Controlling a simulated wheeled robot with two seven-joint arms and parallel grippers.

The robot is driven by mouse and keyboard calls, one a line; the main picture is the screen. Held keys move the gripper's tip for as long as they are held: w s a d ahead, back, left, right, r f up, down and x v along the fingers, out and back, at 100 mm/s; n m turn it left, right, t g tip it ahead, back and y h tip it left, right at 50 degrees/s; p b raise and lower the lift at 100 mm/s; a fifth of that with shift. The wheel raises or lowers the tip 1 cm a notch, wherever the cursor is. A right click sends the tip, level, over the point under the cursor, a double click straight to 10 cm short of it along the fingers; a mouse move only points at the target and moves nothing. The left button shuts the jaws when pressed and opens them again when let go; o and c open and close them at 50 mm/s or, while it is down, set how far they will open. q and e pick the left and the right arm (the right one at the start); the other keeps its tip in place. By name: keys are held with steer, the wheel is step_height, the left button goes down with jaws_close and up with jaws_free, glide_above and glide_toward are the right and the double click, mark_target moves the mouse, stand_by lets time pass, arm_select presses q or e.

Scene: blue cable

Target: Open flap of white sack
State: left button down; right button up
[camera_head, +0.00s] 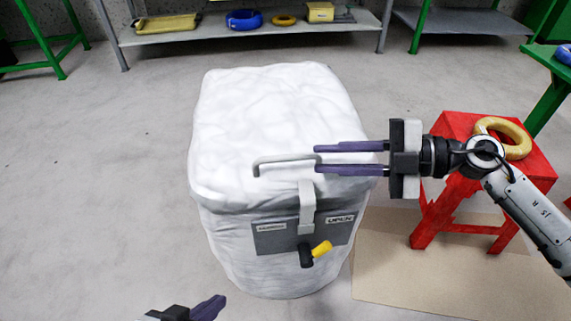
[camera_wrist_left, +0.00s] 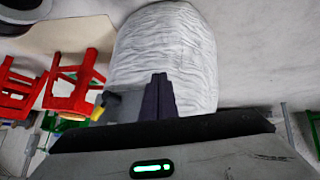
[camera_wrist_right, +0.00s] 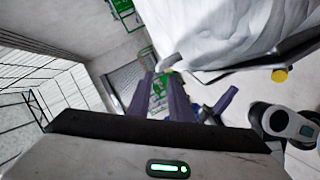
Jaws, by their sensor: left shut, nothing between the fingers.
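The white sack (camera_head: 275,110) stands upright on the floor in the middle of the head view, its top flap (camera_head: 270,95) lying closed. A grey bar handle (camera_head: 280,161) is on the flap's front edge. A grey strap (camera_head: 306,205) hangs below it over a grey panel with a yellow-and-black knob (camera_head: 318,250). My right gripper (camera_head: 317,159) is open, its fingertips by the handle's right end; contact is unclear. In the right wrist view, a gap shows between its fingers (camera_wrist_right: 163,85). My left gripper (camera_wrist_left: 158,85) is shut and empty, low in front of the sack.
A red stool (camera_head: 450,165) with a yellow ring (camera_head: 503,136) stands to the right, behind my right forearm. A shelf (camera_head: 250,28) with tools is at the back. A beige mat (camera_head: 440,265) lies at right. The floor left of the sack is clear.

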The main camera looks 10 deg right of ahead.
mark_target(295, 158)
steer(key=b+x, duration=0.1)
steer(key=x, duration=0.7)
steer(key=shift+w+a+b, duration=0.15)
steer(key=shift+a+b, duration=0.15)
steer(key=shift+a, duration=0.05)
jaws_close()
